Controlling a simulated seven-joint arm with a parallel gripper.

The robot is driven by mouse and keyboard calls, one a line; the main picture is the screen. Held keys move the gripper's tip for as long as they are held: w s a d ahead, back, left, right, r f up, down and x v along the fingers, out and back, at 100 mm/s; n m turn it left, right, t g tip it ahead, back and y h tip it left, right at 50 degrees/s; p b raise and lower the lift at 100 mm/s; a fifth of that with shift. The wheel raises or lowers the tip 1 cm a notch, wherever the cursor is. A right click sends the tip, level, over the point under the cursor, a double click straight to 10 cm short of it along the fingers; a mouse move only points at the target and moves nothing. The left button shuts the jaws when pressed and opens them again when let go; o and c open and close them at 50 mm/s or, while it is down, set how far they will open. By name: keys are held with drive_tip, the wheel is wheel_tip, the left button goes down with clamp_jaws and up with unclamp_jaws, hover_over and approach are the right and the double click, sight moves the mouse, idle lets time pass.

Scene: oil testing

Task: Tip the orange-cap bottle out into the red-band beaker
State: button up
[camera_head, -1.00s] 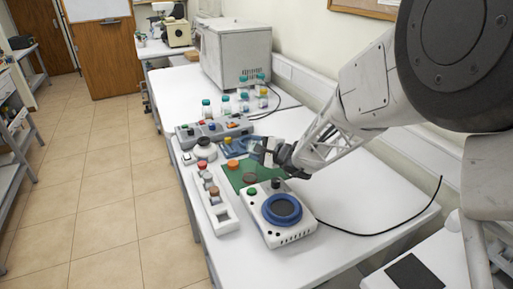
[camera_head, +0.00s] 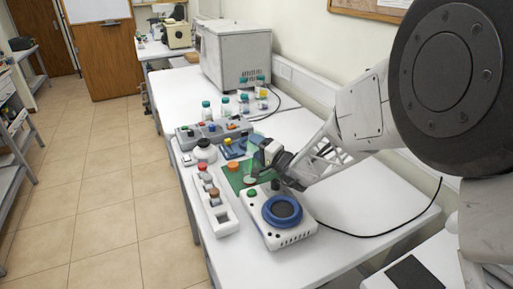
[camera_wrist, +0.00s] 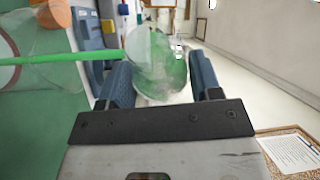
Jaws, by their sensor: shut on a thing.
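My gripper (camera_wrist: 163,85) is shut on a clear bottle (camera_wrist: 152,50) containing green liquid, tipped over on its side. It also shows in the head view, where my gripper (camera_head: 262,153) is above the green mat (camera_head: 233,180). In the wrist view a thin green stream (camera_wrist: 70,58) runs from the bottle's mouth towards a clear beaker (camera_wrist: 45,78) on the mat. A reddish line shows on the beaker, which is cut off by the frame edge. An orange cap (camera_head: 233,165) sits at the mat's left edge, apart from the bottle.
A white device with a blue ring (camera_head: 282,209) stands in front of the mat. A white rack (camera_head: 216,202) with several capped items is on the left. Several capped bottles (camera_head: 243,101) and a grey box (camera_head: 235,55) stand behind.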

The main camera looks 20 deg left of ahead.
drive_tip(key=shift+s+r+n+y, duration=0.2)
drive_tip(key=shift+r+n+y, duration=0.1)
drive_tip(key=shift+n, duration=0.7)
idle(3.2)
drive_tip(key=shift+f+m, duration=0.1)
drive_tip(key=shift+m, duration=0.2)
idle(0.8)
